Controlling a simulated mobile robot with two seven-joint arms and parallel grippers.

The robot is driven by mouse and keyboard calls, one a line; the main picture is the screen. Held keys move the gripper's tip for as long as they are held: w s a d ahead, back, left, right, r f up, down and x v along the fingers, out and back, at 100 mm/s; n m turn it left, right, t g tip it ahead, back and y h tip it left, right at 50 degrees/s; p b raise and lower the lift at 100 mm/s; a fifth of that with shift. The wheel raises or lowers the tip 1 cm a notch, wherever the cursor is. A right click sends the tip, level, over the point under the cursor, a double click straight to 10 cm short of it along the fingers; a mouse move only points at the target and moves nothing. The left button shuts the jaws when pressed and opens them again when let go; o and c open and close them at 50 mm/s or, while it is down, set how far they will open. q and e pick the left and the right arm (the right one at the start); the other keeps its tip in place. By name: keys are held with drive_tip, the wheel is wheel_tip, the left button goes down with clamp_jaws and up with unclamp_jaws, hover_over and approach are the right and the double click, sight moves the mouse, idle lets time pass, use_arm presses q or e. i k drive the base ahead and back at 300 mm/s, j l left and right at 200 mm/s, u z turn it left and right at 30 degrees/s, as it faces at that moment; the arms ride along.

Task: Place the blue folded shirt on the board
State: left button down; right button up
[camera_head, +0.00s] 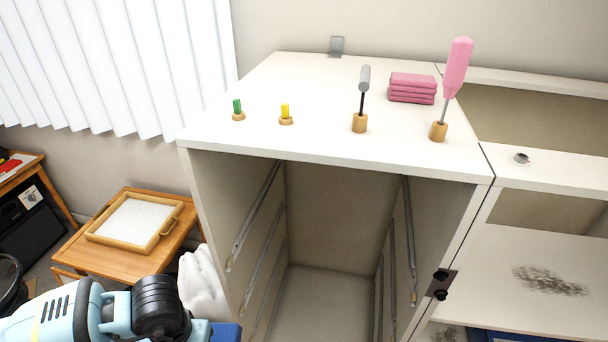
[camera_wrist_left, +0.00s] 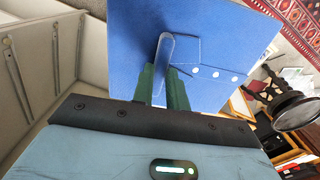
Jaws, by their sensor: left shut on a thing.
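The blue folded shirt (camera_wrist_left: 225,38) fills the upper middle of the left wrist view, with a row of white buttons. A blue patch (camera_head: 226,333) at the bottom of the head view seems to be its edge. My left gripper (camera_wrist_left: 166,86) has green fingers shut on an upright, rounded blue-grey tab (camera_wrist_left: 165,50) at the shirt and holds it. In the head view my left arm comes in at the lower left, and its fingers are hidden. My right gripper is not in view. I cannot make out a board for certain.
A white cabinet (camera_head: 310,105) with an empty bay stands ahead, with small pegged tools and a pink folded stack (camera_head: 412,88) on top. A wooden tray (camera_head: 135,219) sits on a low table (camera_head: 95,259) at left. A white lumpy thing (camera_head: 203,284) is beside my arm.

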sight(557, 284)
drive_tip(key=k+l+z, duration=0.25)
drive_tip(key=l, duration=0.5)
drive_tip(key=l+z, duration=0.25)
drive_tip(key=l, duration=1.55)
drive_tip(key=k+l, duration=0.15)
drive_tip(key=l, duration=0.95)
drive_tip(key=i, duration=1)
drive_tip(key=l+z, duration=0.05)
